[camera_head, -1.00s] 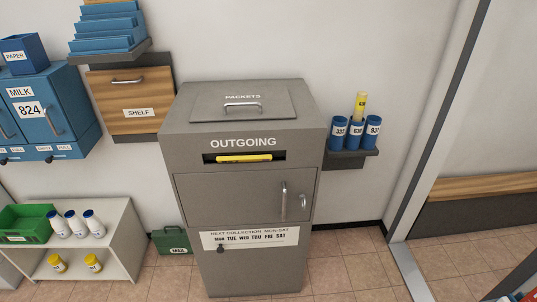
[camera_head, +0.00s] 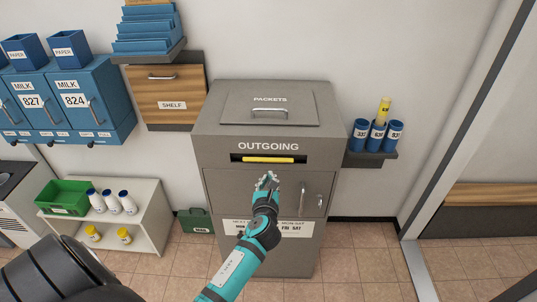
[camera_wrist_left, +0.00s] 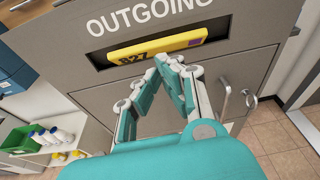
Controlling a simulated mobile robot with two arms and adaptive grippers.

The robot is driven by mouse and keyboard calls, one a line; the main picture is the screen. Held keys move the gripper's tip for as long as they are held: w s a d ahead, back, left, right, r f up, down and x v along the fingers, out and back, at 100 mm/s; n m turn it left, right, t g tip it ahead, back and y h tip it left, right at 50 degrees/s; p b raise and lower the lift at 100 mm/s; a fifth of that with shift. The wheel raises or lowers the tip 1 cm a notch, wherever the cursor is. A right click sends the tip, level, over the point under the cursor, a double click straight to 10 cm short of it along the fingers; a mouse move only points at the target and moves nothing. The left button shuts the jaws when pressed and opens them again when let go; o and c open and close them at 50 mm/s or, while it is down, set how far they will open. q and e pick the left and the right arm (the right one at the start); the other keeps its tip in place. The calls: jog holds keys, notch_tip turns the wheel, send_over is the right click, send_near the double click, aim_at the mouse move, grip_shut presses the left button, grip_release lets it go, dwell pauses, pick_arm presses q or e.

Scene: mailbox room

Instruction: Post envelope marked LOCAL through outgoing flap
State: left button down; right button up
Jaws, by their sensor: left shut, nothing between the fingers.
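The grey OUTGOING box (camera_head: 225,150) stands against the wall, with a dark slot (camera_head: 236,158) below its lettering. A yellow flat item (camera_head: 268,160) lies across the slot; I take it to be the envelope. In the left wrist view this item (camera_wrist_left: 150,47) sticks out of the slot, with a dark number and a purple patch on its front. I cannot read LOCAL on it. My left gripper (camera_head: 267,178) is shut and empty, just below and in front of the slot. In the left wrist view its fingertips (camera_wrist_left: 178,66) are close under the item; contact is unclear. My right gripper is not in view.
The box has a PACKETS lid (camera_head: 268,108) on top and a door handle (camera_head: 302,195) at front. A shelf with blue cups (camera_head: 377,137) is to the right. Blue MILK lockers (camera_head: 85,98) and a white rack (camera_head: 150,205) are to the left. Tiled floor surrounds the box.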

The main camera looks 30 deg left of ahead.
aim_at(268, 162)
pick_arm(q)
jog(key=w+a+b, duration=0.2)
jog(key=w+a, duration=0.1)
jog(key=w, duration=0.1)
jog(key=shift+w+r+b, duration=0.1)
jog(key=shift+r+b, duration=0.05)
jog(key=shift+b, duration=0.25)
jog(key=shift+r+x, duration=0.25)
jog(key=shift+x, duration=0.8)
jog(key=shift+f, duration=0.15)
jog(key=shift+w+a+f+b, duration=0.3)
jog(key=shift+w+f+b, duration=0.2)
jog(key=shift+w+b, duration=0.1)
jog(key=shift+w+a+f, duration=0.1)
jog(key=shift+w, duration=0.05)
